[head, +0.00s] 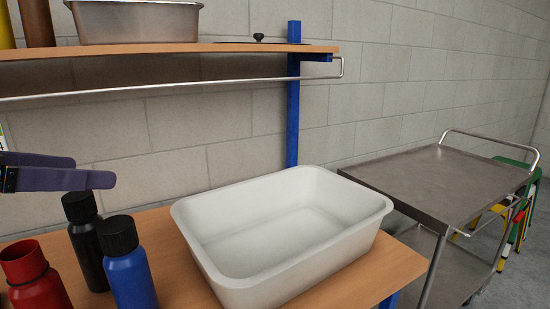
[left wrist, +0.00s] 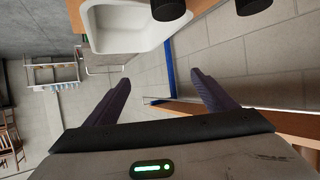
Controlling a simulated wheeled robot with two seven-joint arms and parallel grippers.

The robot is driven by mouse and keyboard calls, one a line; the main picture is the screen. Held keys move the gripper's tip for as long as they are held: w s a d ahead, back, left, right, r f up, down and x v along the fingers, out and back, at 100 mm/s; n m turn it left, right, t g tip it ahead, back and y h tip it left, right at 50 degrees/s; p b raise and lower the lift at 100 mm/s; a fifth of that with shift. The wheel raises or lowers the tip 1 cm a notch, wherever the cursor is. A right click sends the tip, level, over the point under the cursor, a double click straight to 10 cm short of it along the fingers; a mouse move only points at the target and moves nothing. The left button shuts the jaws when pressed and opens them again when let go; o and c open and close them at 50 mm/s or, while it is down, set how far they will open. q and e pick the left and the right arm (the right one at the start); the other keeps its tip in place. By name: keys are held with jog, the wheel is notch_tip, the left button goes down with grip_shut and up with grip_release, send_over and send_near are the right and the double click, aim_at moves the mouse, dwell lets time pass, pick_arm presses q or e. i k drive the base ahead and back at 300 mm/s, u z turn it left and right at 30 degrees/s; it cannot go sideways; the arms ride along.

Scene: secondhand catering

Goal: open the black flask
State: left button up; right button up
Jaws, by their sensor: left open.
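The black flask (head: 88,253) stands upright at the left of the wooden table, with its black cap (head: 79,207) on. My left gripper (head: 95,171) comes in from the left edge, just above and apart from the cap in the head view. Its two purple fingers are open, and in the left wrist view the gap between them (left wrist: 160,77) is empty. Two dark caps show at the top edge of that view; I cannot tell which belongs to the black flask. My right gripper is not in view.
A blue flask (head: 132,281) with a black cap stands close in front of the black one. A red flask (head: 38,283) without a cap stands to its left. A white tub (head: 212,257) fills the table's right. A shelf (head: 220,47) with a rail hangs above.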

aim_at(84, 235)
jog(key=k, duration=1)
